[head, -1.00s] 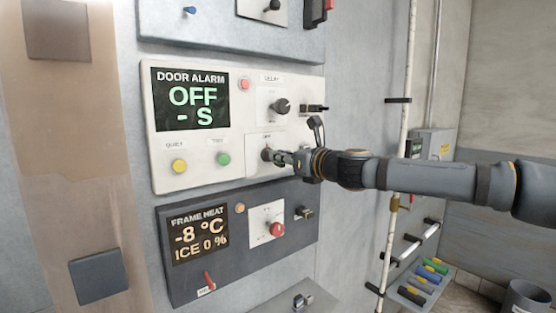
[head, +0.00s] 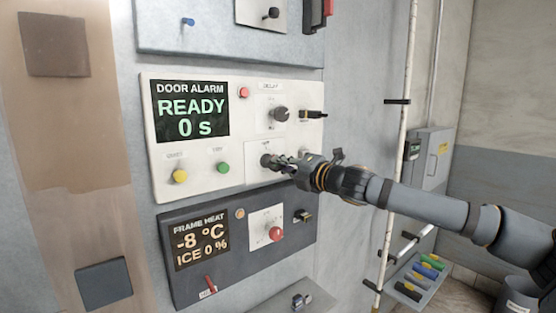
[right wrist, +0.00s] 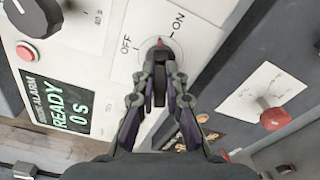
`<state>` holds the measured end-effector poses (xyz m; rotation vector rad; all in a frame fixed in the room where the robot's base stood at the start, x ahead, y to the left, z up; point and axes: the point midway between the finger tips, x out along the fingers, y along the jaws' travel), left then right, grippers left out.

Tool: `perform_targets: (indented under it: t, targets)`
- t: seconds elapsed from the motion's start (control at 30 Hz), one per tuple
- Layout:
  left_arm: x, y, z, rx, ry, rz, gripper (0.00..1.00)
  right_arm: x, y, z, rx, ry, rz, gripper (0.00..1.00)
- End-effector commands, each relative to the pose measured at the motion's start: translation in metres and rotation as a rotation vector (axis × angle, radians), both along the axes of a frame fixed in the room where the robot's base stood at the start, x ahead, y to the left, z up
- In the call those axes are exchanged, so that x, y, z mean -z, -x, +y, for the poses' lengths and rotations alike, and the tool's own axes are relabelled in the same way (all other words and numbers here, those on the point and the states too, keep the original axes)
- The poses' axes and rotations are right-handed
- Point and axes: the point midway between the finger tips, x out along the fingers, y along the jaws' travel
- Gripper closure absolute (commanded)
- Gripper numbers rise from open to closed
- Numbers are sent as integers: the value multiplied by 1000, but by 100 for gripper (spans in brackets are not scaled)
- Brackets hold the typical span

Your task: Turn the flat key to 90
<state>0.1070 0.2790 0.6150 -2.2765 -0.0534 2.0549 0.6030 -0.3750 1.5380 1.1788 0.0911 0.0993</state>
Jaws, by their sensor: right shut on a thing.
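The flat key (head: 266,161) is a dark switch on the white door alarm panel (head: 150,120), at its lower right. My right gripper (head: 280,162) reaches it from the right and is shut on it. In the right wrist view the fingers (right wrist: 160,80) close on both sides of the key (right wrist: 160,45). Its red pointer mark lies between the OFF and ON labels, and the wrist is rolled relative to the panel. The door alarm display (head: 190,112) reads READY, 0 s. My left gripper is not in view.
A dark delay knob (head: 281,114) sits just above the key. Yellow (head: 180,176) and green (head: 223,167) buttons are to its left. The frame heat panel (head: 178,285) with a red knob (head: 276,233) is below. A pipe (head: 401,100) runs down the wall at right.

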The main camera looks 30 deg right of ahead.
Motion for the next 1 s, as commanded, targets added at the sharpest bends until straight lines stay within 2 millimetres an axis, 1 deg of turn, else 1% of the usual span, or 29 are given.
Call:
perform_targets:
  t: [0.03,0.1,0.17,0.2,0.3,0.4,0.6,0.67,0.8,0.83,1.0]
  targets:
    - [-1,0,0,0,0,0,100,0,0,0,-2,-123,5,100]
    - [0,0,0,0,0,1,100,1,0,0,-2,-265,17,100]
    - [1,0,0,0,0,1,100,2,0,-1,-2,-357,25,100]
    - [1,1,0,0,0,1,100,2,0,-1,-1,-387,27,88]
    - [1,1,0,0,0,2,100,2,0,-1,1,-374,28,74]
    - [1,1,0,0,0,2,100,2,0,-1,1,-372,29,62]
    - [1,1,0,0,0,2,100,2,0,-1,1,-370,29,62]
    - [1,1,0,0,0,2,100,2,0,-1,1,-369,29,56]
    - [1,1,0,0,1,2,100,2,0,-1,1,-368,28,37]
    - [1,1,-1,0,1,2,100,2,0,-1,1,-368,28,34]
    - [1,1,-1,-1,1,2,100,2,0,-1,2,-368,28,34]
